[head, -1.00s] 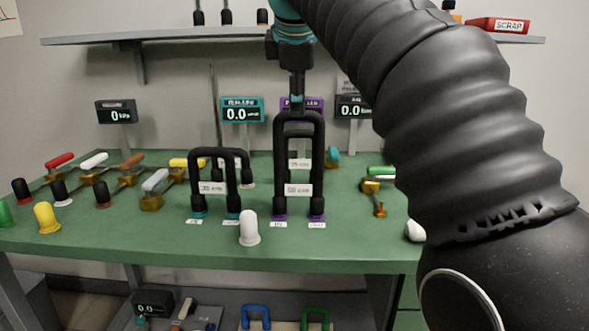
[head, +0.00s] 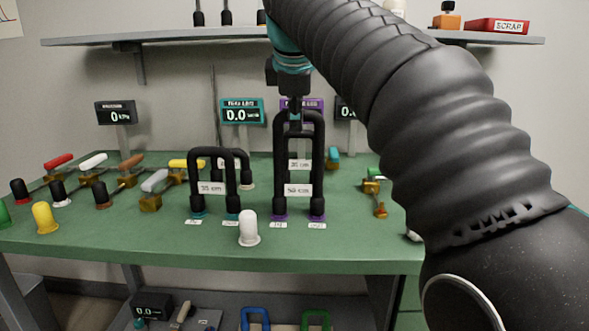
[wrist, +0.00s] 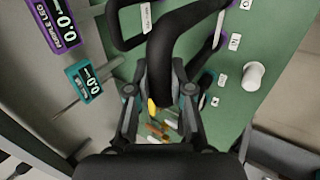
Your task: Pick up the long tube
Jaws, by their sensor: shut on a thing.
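The long tube (head: 318,150) is a tall black inverted U on the green bench. Its ends sit at purple fittings, and it bears a white label. My gripper (head: 295,112) is at its top bend, shut on it from above. In the wrist view my gripper (wrist: 160,84) has its fingers on both sides of the black tube (wrist: 168,45). The tube still stands upright with both ends at the fittings. A shorter black tube (head: 193,172) labelled 35 cm stands to its left on teal fittings.
Behind the long tube is another black tube with a label (head: 300,164). A white knob (head: 249,229) stands in front. Teal (head: 242,112) and purple (head: 303,104) displays stand behind. Valves with coloured handles (head: 93,160) fill the left side. A shelf (head: 180,39) hangs above.

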